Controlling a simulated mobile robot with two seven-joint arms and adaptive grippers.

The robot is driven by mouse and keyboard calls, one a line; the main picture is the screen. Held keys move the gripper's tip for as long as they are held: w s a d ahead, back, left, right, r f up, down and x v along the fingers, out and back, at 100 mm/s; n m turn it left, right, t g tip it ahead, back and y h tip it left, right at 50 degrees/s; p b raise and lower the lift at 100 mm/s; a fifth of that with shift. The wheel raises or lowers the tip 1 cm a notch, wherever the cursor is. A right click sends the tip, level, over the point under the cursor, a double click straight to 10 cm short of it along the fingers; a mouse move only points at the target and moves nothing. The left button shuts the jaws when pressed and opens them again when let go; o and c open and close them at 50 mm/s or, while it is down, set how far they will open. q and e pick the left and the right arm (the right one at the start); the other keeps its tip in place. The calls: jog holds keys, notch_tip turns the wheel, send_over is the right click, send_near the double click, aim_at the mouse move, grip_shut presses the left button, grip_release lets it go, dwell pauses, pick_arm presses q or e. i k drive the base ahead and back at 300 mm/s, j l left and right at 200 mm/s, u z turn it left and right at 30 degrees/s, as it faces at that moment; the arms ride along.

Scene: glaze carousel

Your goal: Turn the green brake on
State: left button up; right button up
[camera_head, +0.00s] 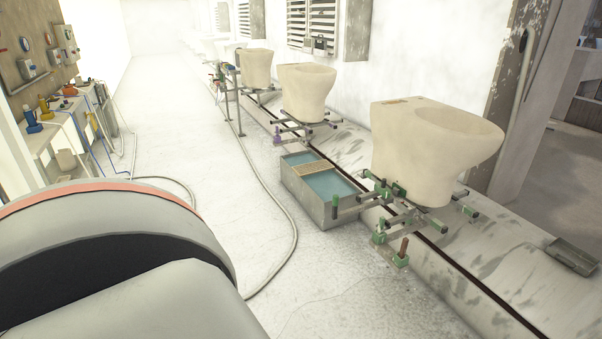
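A carousel stand with green fittings (411,217) carries the nearest beige toilet bowl (420,150) at the right. Low at its front is a green block with a short brown upright handle (403,251), which looks like the green brake. It is small here, and I cannot tell which position it is in. Other green-tipped arms spread out around the stand under the bowl. Neither of my grippers is in view. A large grey rounded part with a red band, probably my own arm, fills the lower left and hides the floor behind it.
A trough of blue-green water (325,184) stands beside the green stand. Farther back, more bowls (306,90) stand on similar stands along the track. A hose (285,215) lies across the pale floor. Cluttered work tables (45,138) line the left. The middle floor is mostly clear.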

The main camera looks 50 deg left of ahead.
aim_at(336, 197)
jog(key=u, duration=1.4)
jog(key=i+j+z, duration=0.1)
jog(key=i, duration=0.3)
jog(key=i+j+z, duration=0.1)
jog(key=i+j, duration=0.15)
jog(key=i, duration=0.2)
jog(key=i+j+z, duration=0.1)
jog(key=i+j, duration=0.15)
jog(key=i, duration=0.15)
jog(key=i+z, duration=0.1)
jog(key=i, duration=0.45)
jog(key=i+j+z, duration=0.1)
jog(key=i, duration=0.45)
